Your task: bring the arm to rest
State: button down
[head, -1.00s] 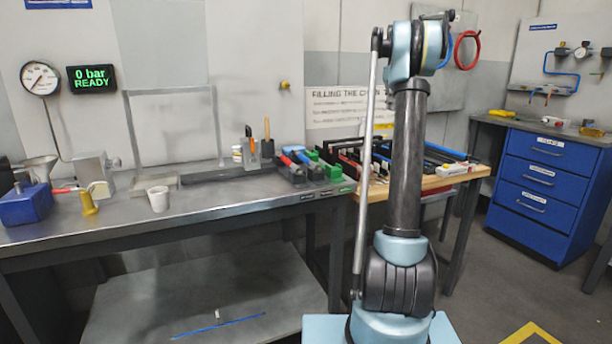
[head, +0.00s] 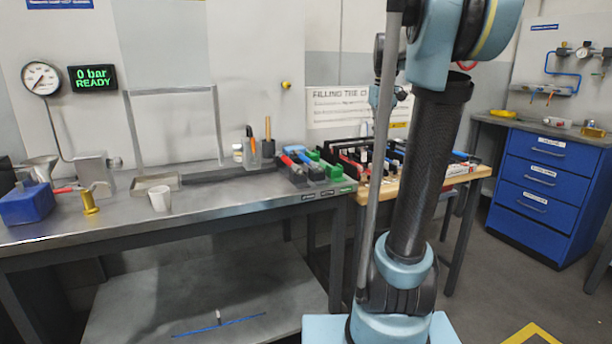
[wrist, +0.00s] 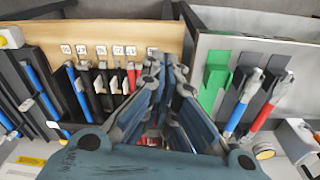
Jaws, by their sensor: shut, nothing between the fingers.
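My arm (head: 425,165) stands in the right half of the head view, leaning slightly right, with its elbow at the top edge. My gripper (wrist: 165,72) shows in the wrist view, its two fingers together and nothing between them. In the head view the gripper is largely hidden behind my arm.
Blue- and red-handled tools (wrist: 75,95) hang along the rack. A green block (wrist: 213,85) and a red-handled tool (wrist: 268,105) sit at the grey holder. A steel bench (head: 240,205) stands at left with a white cup (head: 159,198). A blue drawer cabinet (head: 540,185) stands at right.

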jog(key=s+a+f+m, duration=0.1)
jog(key=s+a+f, duration=0.1)
jog(key=s+f, duration=1.1)
jog(key=s+a+f+m+t, duration=0.1)
jog(key=s+a+f, duration=0.2)
jog(key=s+f, duration=1.1)
jog(key=shift+s+a, duration=0.25)
jog(key=shift+s, duration=0.25)
